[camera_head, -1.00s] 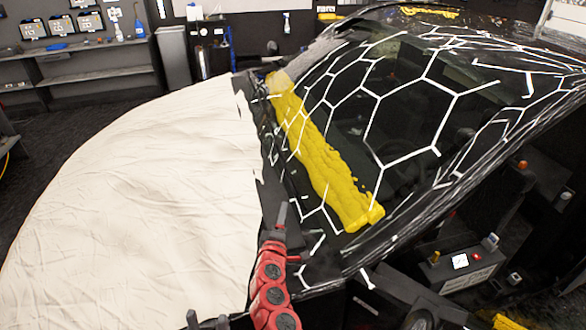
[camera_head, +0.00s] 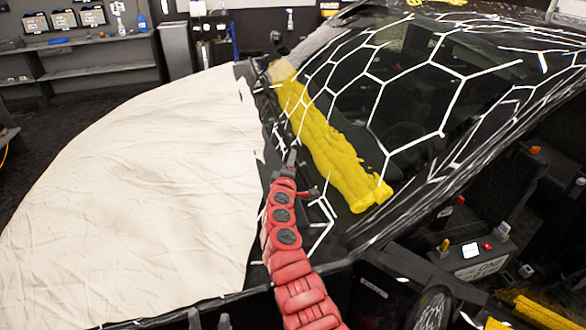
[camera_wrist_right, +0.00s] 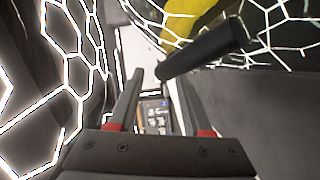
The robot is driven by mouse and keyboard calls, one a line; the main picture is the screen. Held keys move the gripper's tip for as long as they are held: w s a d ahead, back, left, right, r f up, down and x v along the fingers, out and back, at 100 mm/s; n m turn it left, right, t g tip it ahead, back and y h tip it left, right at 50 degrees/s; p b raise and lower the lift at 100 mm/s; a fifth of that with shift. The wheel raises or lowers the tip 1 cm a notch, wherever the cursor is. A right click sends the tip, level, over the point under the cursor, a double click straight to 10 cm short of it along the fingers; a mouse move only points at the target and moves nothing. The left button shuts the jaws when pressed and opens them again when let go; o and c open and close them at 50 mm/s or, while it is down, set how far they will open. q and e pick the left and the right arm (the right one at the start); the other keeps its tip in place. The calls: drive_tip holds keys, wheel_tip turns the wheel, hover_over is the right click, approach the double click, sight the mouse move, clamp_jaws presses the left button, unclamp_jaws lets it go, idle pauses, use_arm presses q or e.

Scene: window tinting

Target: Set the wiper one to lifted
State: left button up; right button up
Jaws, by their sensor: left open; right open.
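The car's windshield (camera_head: 405,95) slopes across the right half of the head view, with white hexagon light lines on it. A dark rod (camera_wrist_right: 208,50), possibly part of wiper one, crosses the upper middle of the right wrist view. I cannot clearly make out the wiper in the head view. My right gripper (camera_head: 292,158), on the red arm, is at the windshield's lower edge. In the right wrist view its fingers (camera_wrist_right: 160,92) are apart, with the rod's near end close to their tips. Contact cannot be told. My left gripper (camera_head: 209,319) is open at the bottom edge.
A yellow towel (camera_head: 330,145) lies along the windshield's base, right of my right gripper. A pale cloth (camera_head: 140,190) covers the hood. A cart with bottles (camera_head: 480,255) stands at the right. Shelves (camera_head: 100,70) are at the back left.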

drive_tip(key=w+b, duration=0.1)
drive_tip(key=b, duration=0.1)
drive_tip(key=w+f+b, duration=0.1)
drive_tip(key=w+b, duration=0.1)
drive_tip(key=b, duration=0.1)
drive_tip(key=shift+d, duration=0.15)
drive_tip(key=shift+w+r+b, duration=0.1)
drive_tip(key=shift+w+b, duration=0.3)
drive_tip(key=shift+b, duration=0.45)
drive_tip(key=shift+w+r, duration=0.1)
drive_tip(key=shift+r, duration=0.15)
drive_tip(key=shift+c, duration=0.2)
drive_tip(key=c, duration=0.7)
clamp_jaws()
drive_tip(key=shift+f, duration=0.1)
